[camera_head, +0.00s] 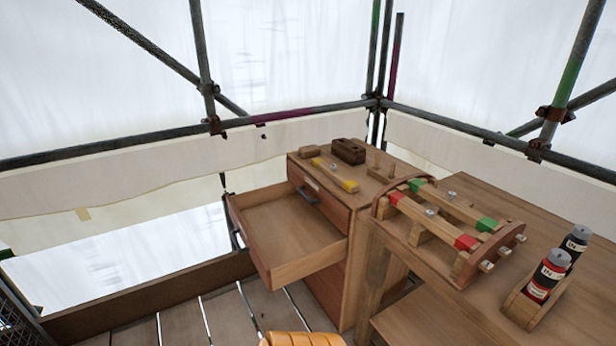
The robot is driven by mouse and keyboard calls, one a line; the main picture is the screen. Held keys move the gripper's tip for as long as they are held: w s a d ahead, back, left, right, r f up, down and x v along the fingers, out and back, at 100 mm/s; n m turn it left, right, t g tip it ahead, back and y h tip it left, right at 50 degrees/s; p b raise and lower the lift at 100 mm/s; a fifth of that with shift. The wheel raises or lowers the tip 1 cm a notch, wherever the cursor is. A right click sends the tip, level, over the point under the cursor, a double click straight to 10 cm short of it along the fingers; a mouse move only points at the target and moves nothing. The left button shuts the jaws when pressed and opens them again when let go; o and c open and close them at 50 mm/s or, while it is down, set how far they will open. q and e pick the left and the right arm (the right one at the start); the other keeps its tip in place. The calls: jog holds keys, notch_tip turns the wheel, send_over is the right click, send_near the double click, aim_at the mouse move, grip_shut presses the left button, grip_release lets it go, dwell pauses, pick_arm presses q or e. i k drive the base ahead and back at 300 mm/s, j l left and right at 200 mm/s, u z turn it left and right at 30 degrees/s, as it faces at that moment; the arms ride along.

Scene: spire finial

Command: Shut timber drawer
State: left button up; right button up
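The timber drawer (290,238) stands pulled far out of a wooden drawer cabinet (338,285), towards the left and front. Its reddish front panel (248,240) faces left, and its inside looks empty. Above it, a reddish closed front with a dark handle (308,195) and a small pale label sits flush in the cabinet. Neither my left nor my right gripper is in view, and nothing is seen touching the drawer.
On the cabinet top lie a dark brown block (348,151) and a yellow-marked wooden piece (347,184). A wooden rack with red and green marks (445,220) and two cans (547,275) stand on the bench at right. Scaffold tubes surround the plank floor. An unclear orange ribbed shape (300,339) shows at bottom.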

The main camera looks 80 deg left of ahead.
aim_at(287, 240)
jog(key=u, duration=3.15)
